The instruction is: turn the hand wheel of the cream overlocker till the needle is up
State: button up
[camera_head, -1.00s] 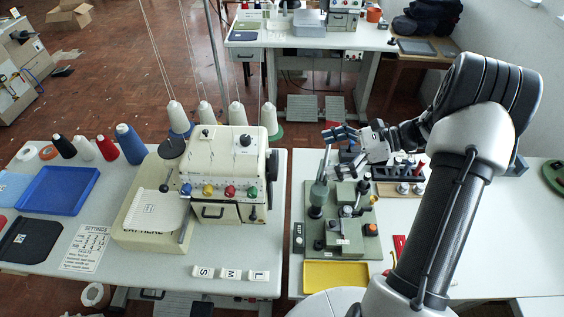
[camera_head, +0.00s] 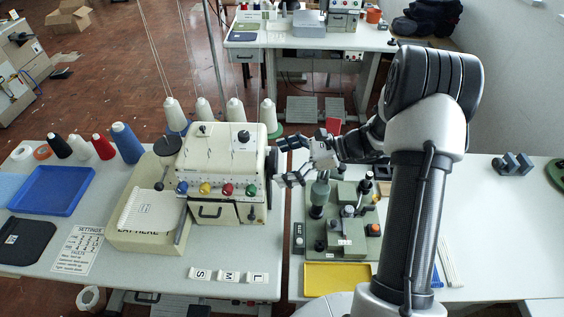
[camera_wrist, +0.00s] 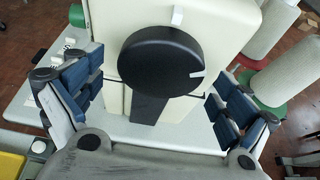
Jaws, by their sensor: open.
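The cream overlocker (camera_head: 222,160) stands on the left table, with coloured dials on its front. Its black hand wheel (camera_head: 271,163) is on its right side. In the wrist view the hand wheel (camera_wrist: 160,62) faces me as a black disc with a small white mark at its right edge. My gripper (camera_head: 281,162) is open at the wheel's right side. In the wrist view its blue-padded fingers (camera_wrist: 150,92) are spread left and right of the wheel, with gaps on both sides, and I see no contact. I cannot make out the needle.
Thread cones (camera_head: 235,112) stand behind the overlocker. A green machine with knobs (camera_head: 340,225) and a yellow tray (camera_head: 337,277) are on the right table, below my arm. S, M and L blocks (camera_head: 228,276) lie at the left table's front. The right table's far right is mostly clear.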

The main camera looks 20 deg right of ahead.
jog(key=shift+c, duration=0.2)
jog(key=c, duration=1)
jog(key=shift+b, duration=0.35)
jog(key=shift+s+f+n+t+b, duration=0.1)
jog(key=shift+n+t+b, duration=1.25)
jog(key=shift+n, duration=0.5)
jog(key=shift+s+n+t+b, duration=0.1)
jog(key=shift+n+t+b, duration=0.95)
jog(key=shift+n+b, duration=0.65)
jog(key=shift+n+h, duration=0.25)
jog(key=shift+h, duration=0.05)
jog(key=shift+c, duration=0.2)
